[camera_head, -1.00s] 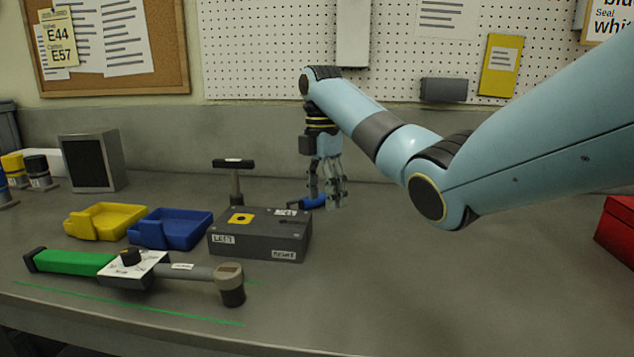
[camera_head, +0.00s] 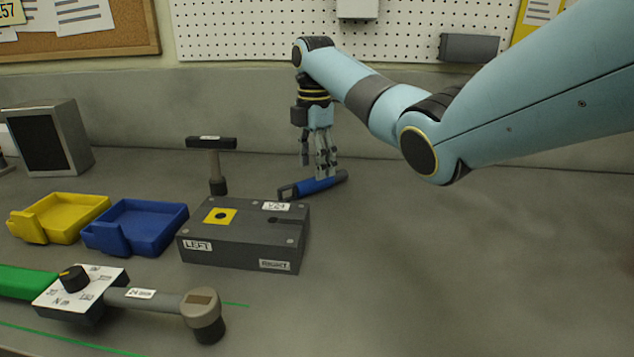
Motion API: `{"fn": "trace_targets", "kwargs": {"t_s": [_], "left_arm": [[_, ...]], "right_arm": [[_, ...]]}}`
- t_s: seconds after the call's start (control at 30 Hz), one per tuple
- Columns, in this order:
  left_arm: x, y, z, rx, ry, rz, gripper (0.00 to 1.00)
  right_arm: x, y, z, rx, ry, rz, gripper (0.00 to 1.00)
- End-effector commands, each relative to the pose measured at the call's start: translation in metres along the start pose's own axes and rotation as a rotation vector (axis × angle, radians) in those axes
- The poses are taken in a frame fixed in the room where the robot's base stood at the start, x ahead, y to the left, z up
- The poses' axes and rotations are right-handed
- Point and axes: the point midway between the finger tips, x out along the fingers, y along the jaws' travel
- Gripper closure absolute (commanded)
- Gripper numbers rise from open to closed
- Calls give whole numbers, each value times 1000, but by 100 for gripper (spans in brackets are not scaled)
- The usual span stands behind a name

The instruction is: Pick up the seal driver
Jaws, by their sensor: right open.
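No label names the seal driver. A T-shaped tool with a black crossbar (camera_head: 211,143) and a grey shank stands upright behind the grey block. A blue-handled tool (camera_head: 318,186) with a dark looped left end lies on the bench behind the block's right side. My right gripper (camera_head: 320,172) points down at the blue handle, fingers open. Its fingertips overlap the handle in the picture; I cannot tell whether they touch it. My left gripper is not in view.
The grey block (camera_head: 240,250) carries LEFT and RIGHT labels. Yellow (camera_head: 62,220) and blue (camera_head: 140,230) trays lie to its left. A torque-wrench-like tool with a grey head (camera_head: 203,310) lies in front. The bench on the right is clear.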

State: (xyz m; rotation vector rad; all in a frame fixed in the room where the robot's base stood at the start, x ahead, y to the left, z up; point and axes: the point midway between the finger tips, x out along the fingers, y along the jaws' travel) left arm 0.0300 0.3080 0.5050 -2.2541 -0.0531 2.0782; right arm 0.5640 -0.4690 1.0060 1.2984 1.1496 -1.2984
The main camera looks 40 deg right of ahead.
Motion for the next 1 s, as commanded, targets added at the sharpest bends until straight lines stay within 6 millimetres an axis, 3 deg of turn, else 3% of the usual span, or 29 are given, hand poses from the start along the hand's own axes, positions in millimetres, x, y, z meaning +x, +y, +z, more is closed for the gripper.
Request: {"fn": "trace_targets", "kwargs": {"t_s": [0.23, 0.53, 1.0], "left_arm": [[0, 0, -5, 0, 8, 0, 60], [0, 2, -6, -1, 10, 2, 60], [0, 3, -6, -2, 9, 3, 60]], "right_arm": [[38, 3, 1, 0, 1, -3, 41], [43, 3, 1, 0, 0, -1, 41], [42, 3, 1, 0, 0, -1, 100]]}}
